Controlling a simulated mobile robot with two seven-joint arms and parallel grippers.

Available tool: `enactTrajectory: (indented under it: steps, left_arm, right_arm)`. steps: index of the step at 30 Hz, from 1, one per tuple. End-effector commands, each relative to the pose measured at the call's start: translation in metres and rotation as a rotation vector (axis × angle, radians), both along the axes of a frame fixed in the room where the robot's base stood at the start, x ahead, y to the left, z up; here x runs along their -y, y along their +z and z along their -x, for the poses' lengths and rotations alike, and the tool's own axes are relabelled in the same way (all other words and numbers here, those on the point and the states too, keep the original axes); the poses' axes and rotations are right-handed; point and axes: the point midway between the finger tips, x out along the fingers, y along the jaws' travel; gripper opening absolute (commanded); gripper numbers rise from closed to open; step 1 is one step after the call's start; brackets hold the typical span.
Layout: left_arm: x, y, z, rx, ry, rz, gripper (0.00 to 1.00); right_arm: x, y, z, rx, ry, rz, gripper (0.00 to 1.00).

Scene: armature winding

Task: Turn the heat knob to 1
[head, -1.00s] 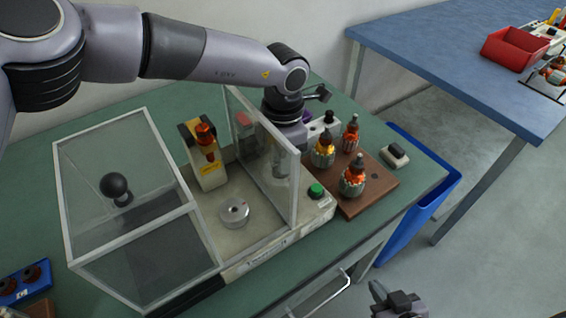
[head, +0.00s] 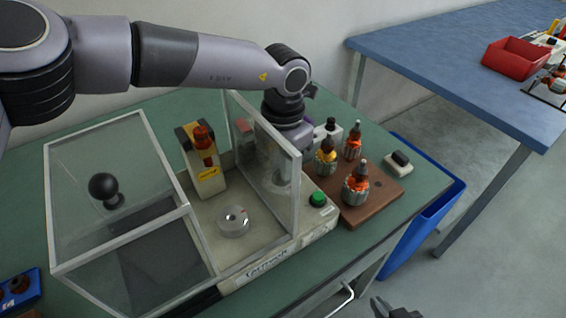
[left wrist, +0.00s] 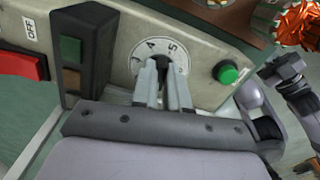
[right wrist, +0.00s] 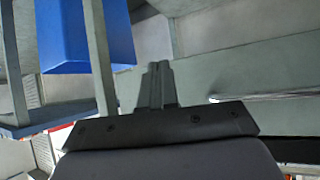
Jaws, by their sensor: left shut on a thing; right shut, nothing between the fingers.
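The heat knob (left wrist: 163,62) is a small dark knob on a round white dial (left wrist: 148,53) in the left wrist view. The digits 4 and 5 show at the dial's upper edge; the other marks are partly hidden by my fingers, and I cannot tell the pointer's setting. My left gripper (left wrist: 164,76) is shut on the knob. In the head view my left gripper (head: 282,172) is partly behind the clear upright panel, and the knob is hidden there. My right gripper (right wrist: 157,75) is shut and empty, low at the head view's bottom edge (head: 393,308).
A green button (left wrist: 228,73) is right of the dial; a dark switch block (left wrist: 88,45) and red switch (left wrist: 20,64) are left of it. The clear panel (head: 270,165) stands close to my left wrist. A brown board (head: 378,205) holds several wound armatures.

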Motion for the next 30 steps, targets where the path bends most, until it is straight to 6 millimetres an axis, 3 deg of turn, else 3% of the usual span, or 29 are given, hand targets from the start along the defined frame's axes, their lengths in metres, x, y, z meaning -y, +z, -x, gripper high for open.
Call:
enactTrajectory:
  steps: [4, 5, 6, 7, 17, 30]
  left_arm:
    - [0.000, 0.001, -0.001, 0.002, 0.005, 0.002, 0.00]
    - [0.000, 0.001, -0.001, 0.002, 0.005, 0.002, 0.20]
    - [0.000, 0.001, -0.001, 0.002, 0.005, 0.002, 0.33]
    - [0.000, 0.001, -0.001, 0.002, 0.005, 0.002, 0.39]
    - [0.000, 0.003, -0.001, 0.001, 0.002, 0.001, 0.39]
    - [0.000, 0.065, -0.001, 0.003, 0.004, 0.003, 0.39]
  right_arm:
    - [0.000, 0.000, 0.000, 0.000, 0.000, 0.000, 0.00]
    - [0.000, 0.000, 0.000, 0.000, 0.000, 0.000, 0.00]
    - [0.000, 0.000, 0.000, 0.000, 0.000, 0.000, 0.00]
    - [0.000, 0.000, 0.000, 0.000, 0.000, 0.000, 0.00]
    - [0.000, 0.000, 0.000, 0.000, 0.000, 0.000, 0.00]
    - [0.000, -0.006, 0.000, -0.003, 0.000, -0.002, 0.00]
